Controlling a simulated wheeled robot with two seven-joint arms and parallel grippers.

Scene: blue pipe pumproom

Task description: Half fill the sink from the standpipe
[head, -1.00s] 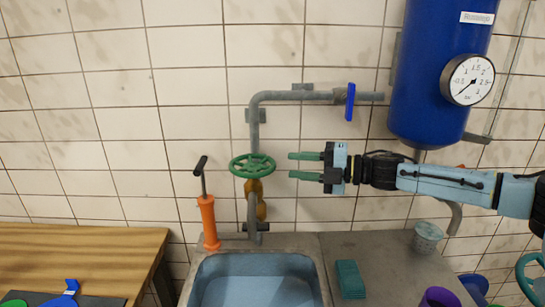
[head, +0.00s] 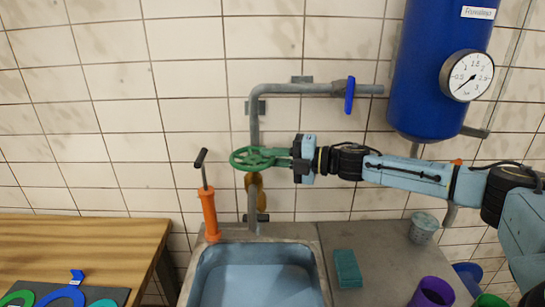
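The standpipe (head: 253,209) is a grey pipe that drops along the tiled wall behind the sink (head: 319,283). A green handwheel (head: 240,158) sits on it, with an orange-brown part below. My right gripper (head: 279,158) reaches in from the right, with its green fingers at the right rim of the handwheel. The fingers look closed together on the rim, though green on green blurs the contact. The sink's inside is bluish; I cannot tell a water level, and I see no stream from the pipe. My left gripper is out of view.
A blue lever (head: 350,95) is on the upper pipe. A blue tank with a gauge (head: 467,76) hangs at right. An orange hand pump (head: 209,214) stands left of the sink. A teal block (head: 347,268), grey cup (head: 423,228) and purple cup (head: 433,291) are at right.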

